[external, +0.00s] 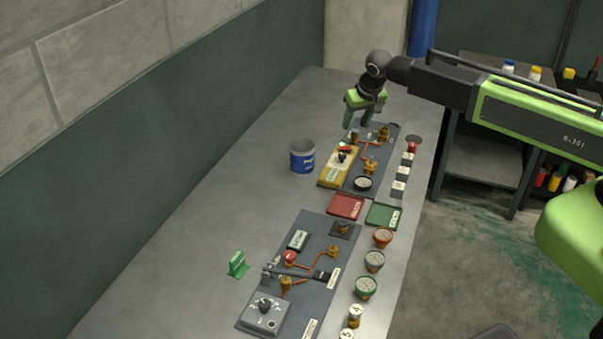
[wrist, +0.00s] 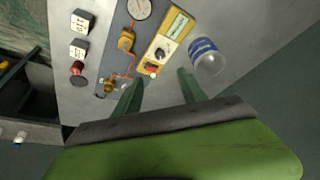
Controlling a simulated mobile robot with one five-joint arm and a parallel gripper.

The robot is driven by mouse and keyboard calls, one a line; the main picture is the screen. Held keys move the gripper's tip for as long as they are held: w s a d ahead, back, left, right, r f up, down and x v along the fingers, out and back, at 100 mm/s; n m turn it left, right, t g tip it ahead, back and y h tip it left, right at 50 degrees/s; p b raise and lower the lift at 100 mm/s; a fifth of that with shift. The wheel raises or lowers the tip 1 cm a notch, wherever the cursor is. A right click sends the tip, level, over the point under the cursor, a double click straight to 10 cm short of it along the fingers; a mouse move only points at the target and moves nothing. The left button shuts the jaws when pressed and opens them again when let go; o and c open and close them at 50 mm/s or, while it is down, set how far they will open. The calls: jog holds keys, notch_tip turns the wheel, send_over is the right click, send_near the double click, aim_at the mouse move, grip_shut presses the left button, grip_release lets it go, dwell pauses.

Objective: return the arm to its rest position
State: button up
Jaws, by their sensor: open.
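My gripper (external: 358,118) hangs over the far part of the grey bench, above the far dark panel (external: 384,143). In the wrist view its two green fingers (wrist: 160,92) are spread apart with nothing between them. My arm reaches in from the right of the external view. Below the gripper is a yellow meter unit (external: 338,168) with a dial and a red part; it also shows in the wrist view (wrist: 172,27). The fingers look apart from the panel, though the exact height is hard to tell.
Red (external: 346,206) and green (external: 384,216) trays lie mid-bench. A nearer panel (external: 321,228) carries copper pipes and a tool. Several gauges line the right edge. The bench's left side is mostly clear beside the wall.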

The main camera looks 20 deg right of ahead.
jog(key=shift+f, duration=0.1)
jog(key=s+d+f+m+g+h+b, duration=0.15)
jog(key=d+f+b, duration=0.25)
jog(key=d, duration=0.9)
jog(key=s+d+f+m+y+b, duration=0.15)
jog(key=d+f+b, duration=0.3)
jog(key=d, duration=0.85)
jog(key=s+d+f+n+g, duration=0.2)
jog(key=s+d+n+g, duration=0.1)
jog(key=s, duration=0.8)
jog(key=shift+s+d, duration=0.25)
jog(key=shift+d, duration=0.45)
